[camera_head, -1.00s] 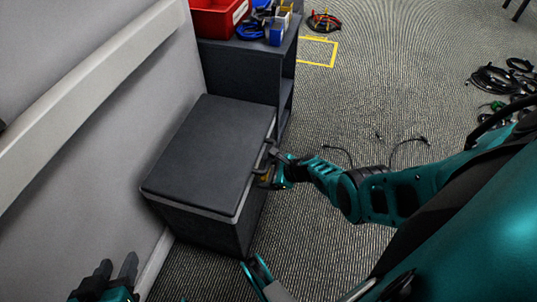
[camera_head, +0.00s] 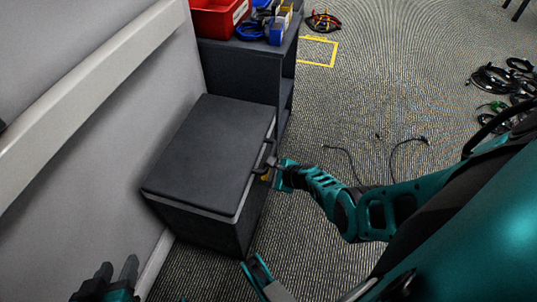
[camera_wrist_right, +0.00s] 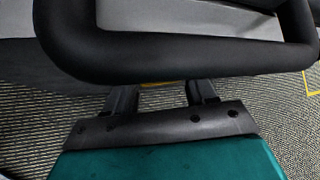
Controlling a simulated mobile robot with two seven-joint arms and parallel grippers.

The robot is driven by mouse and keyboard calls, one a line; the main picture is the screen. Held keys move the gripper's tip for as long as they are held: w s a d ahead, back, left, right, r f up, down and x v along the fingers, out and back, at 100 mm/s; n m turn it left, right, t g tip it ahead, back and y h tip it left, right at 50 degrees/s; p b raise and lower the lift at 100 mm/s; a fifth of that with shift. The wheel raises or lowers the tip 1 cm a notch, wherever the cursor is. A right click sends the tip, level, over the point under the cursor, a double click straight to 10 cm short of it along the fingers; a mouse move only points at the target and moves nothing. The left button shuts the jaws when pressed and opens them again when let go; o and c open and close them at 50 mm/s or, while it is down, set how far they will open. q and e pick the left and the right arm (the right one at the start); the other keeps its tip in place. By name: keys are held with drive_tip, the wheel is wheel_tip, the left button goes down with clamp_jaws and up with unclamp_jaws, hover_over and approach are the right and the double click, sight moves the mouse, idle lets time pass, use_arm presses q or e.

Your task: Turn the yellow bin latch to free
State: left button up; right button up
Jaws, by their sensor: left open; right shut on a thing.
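The dark grey bin (camera_head: 205,150) with a flat lid stands against the wall in the head view. A black loop handle (camera_head: 270,152) sticks out from its right side; it crosses close in front of the lens in the right wrist view (camera_wrist_right: 180,62). The yellow bin latch (camera_head: 265,177) shows as a small patch below the handle, and as a thin strip between the fingers in the wrist view (camera_wrist_right: 158,84). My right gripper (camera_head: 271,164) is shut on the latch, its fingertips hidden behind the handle. The latch's angle cannot be told. My left gripper (camera_head: 117,268) is open and empty at lower left.
A dark shelf unit (camera_head: 240,72) stands behind the bin, with a red bin (camera_head: 214,18) and blue cables (camera_head: 255,28) on top. A white rail (camera_head: 90,85) runs along the wall. Loose cables (camera_head: 395,150) lie on the carpet at right. Yellow tape (camera_head: 320,65) marks the floor.

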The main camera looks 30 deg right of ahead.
drive_tip(key=shift+a+n+t+h, duration=0.2)
drive_tip(key=shift+n+t+h, duration=0.2)
drive_tip(key=shift+t+h, duration=0.15)
drive_tip(key=shift+s+f+n+t+h, duration=0.1)
drive_tip(key=shift+n+t+h, duration=0.2)
drive_tip(key=shift+t, duration=0.15)
drive_tip(key=o, duration=1)
drive_tip(key=shift+o, duration=0.2)
